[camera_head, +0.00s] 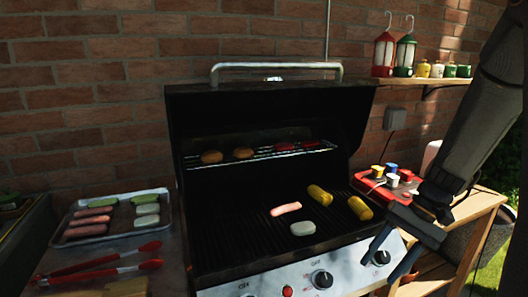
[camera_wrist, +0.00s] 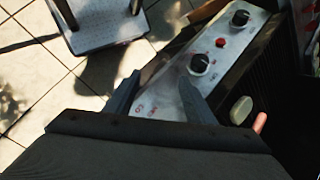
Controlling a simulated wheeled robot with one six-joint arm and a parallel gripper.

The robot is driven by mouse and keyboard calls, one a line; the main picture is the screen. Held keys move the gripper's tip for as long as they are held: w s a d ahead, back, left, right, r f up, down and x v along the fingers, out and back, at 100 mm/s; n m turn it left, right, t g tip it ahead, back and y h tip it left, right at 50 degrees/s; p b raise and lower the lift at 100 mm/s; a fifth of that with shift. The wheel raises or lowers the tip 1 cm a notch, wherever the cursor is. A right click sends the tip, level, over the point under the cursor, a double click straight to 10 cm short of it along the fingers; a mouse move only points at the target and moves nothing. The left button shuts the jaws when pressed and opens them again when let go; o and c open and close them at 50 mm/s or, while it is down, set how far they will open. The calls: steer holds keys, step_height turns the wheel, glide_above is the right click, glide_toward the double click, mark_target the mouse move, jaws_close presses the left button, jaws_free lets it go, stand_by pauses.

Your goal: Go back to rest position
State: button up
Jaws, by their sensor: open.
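My gripper (camera_head: 382,268) is at the lower right of the head view, in front of the grill's control panel. Its two fingers point down and to the left and are spread apart with nothing between them. In the wrist view the open gripper (camera_wrist: 158,78) shows over the panel's edge and the paved floor. My dark arm comes down from the upper right of the head view. The open grill (camera_head: 240,235) holds a pink sausage (camera_head: 285,209), a pale round piece (camera_head: 303,228) and two yellow corn cobs (camera_head: 320,194) on its grate.
The raised lid and warming rack (camera_head: 265,155) stand behind. A tray of food (camera_head: 110,238) and red tongs (camera_head: 100,268) lie at left. A red caddy (camera_head: 390,185) sits on the right wooden side table, close to my arm. Lanterns (camera_head: 384,55) stand on a wall shelf.

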steer(key=s+a+r+n+t+h, duration=0.1)
steer(key=s+a+n+h, duration=0.4)
steer(key=s+a, duration=0.3)
steer(key=shift+a+h, duration=0.4)
steer(key=shift+a, duration=0.4)
steer(key=shift+s+a+r+t, duration=0.1)
steer(key=shift+s+a+t, duration=0.05)
steer(key=shift+s+t, duration=0.15)
steer(key=shift+c, duration=0.4)
